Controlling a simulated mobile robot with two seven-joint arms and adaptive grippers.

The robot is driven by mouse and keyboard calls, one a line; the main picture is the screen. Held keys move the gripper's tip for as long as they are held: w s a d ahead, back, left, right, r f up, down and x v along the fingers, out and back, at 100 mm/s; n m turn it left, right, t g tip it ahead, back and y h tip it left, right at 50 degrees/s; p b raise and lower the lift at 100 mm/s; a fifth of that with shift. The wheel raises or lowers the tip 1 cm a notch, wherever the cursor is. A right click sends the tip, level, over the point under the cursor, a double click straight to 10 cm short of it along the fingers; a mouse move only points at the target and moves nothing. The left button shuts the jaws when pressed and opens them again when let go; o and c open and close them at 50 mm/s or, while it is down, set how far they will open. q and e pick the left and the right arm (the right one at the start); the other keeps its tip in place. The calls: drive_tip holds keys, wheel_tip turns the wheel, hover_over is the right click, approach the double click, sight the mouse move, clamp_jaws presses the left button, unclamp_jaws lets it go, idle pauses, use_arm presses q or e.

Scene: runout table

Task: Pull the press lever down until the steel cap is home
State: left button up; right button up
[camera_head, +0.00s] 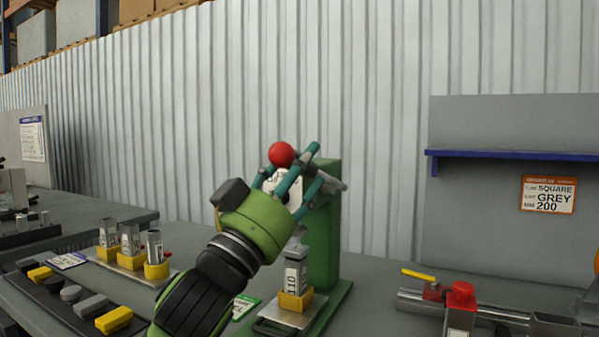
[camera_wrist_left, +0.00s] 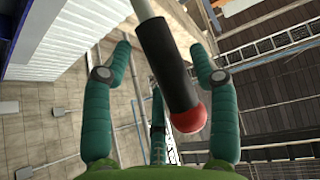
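The press (camera_head: 322,235) is a green column standing on the table. Its lever has a red ball end (camera_head: 281,153), which shows just beyond my left gripper (camera_head: 303,172). In the left wrist view the lever's black grip (camera_wrist_left: 165,60) and red end (camera_wrist_left: 190,118) lie between my spread teal fingers, with gaps on both sides. The left gripper is open around the lever. Below it, an upright square steel tube marked 110 (camera_head: 296,276) stands in a yellow holder (camera_head: 295,301) under the press. A grey piece, seemingly the cap (camera_head: 296,250), is at its top; its seating is unclear. My right gripper is not in view.
Several tubes in yellow holders (camera_head: 156,270) stand on a plate at the left. A dark strip with grey and yellow blocks (camera_head: 70,293) lies in front.

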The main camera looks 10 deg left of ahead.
use_arm(q)
drive_tip(key=shift+f, duration=0.15)
drive_tip(key=shift+s+a+f, duration=0.1)
drive_tip(key=shift+s+f, duration=0.1)
drive_tip(key=v, duration=1.1)
drive_tip(key=shift+a, duration=0.1)
